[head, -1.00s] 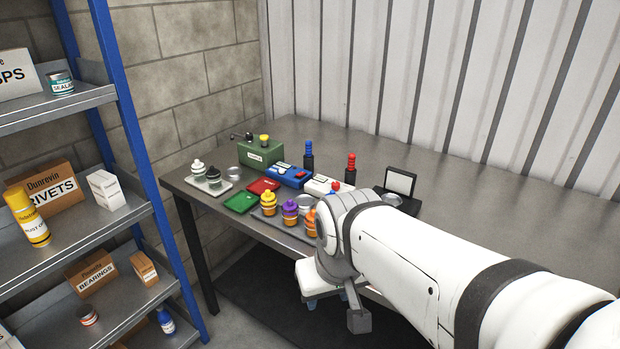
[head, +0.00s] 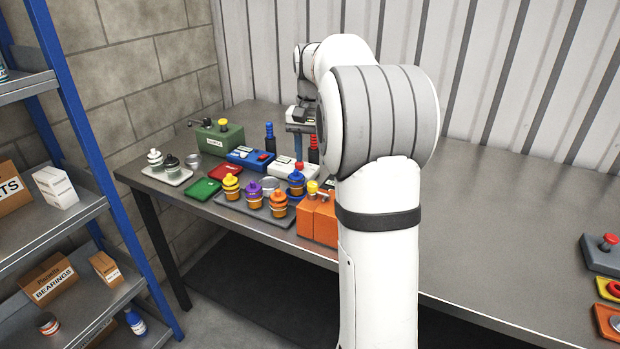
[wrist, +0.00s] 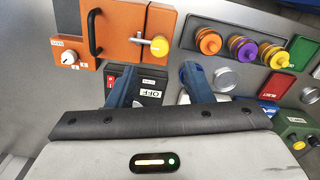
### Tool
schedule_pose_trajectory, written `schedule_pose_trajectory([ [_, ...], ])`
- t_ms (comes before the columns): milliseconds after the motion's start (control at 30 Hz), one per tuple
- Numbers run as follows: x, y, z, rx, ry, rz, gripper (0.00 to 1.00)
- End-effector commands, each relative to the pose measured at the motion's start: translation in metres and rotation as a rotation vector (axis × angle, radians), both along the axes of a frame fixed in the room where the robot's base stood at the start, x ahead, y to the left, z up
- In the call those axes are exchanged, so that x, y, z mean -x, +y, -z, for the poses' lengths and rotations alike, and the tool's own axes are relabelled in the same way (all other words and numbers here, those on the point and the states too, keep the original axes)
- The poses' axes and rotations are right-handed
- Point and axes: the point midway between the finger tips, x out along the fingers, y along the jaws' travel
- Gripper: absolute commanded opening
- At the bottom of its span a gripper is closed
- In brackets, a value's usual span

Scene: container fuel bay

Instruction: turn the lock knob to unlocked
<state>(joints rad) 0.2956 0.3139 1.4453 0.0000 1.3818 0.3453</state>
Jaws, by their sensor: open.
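In the wrist view an orange box (wrist: 120,30) has a black handle (wrist: 94,32) and a yellow knob (wrist: 159,46) on a metal stem. On its left part sits a small white round knob (wrist: 68,57) with a pointer and a label too small to read surely; I cannot tell which knob is the lock knob. The head view shows the orange box (head: 318,220) partly behind my arm, its yellow knob (head: 312,186) on top. My gripper (wrist: 160,85) is open, with blue fingers apart, above a black box (wrist: 152,88) marked OFF and touching neither knob.
Several stacked coloured caps (head: 254,194), green (head: 203,190) and red (head: 222,172) panels, and a green box (head: 217,139) stand left of the orange box. Red-topped posts (head: 313,150) stand close behind. The bench (head: 500,220) is clear on the right, up to panels at its edge.

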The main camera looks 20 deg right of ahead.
Motion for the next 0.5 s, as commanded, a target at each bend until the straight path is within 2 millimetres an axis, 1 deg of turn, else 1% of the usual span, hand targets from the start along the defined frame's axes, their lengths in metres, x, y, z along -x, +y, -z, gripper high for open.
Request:
schedule_pose_trajectory([
  [167, 0.0, -0.001, 0.022, -0.001, 0.004, 0.004, 0.46],
  [400, 0.0, -0.001, 0.06, -0.001, 0.004, 0.003, 0.46],
  [500, 0.0, -0.001, 0.07, -0.001, 0.003, 0.003, 0.46],
])
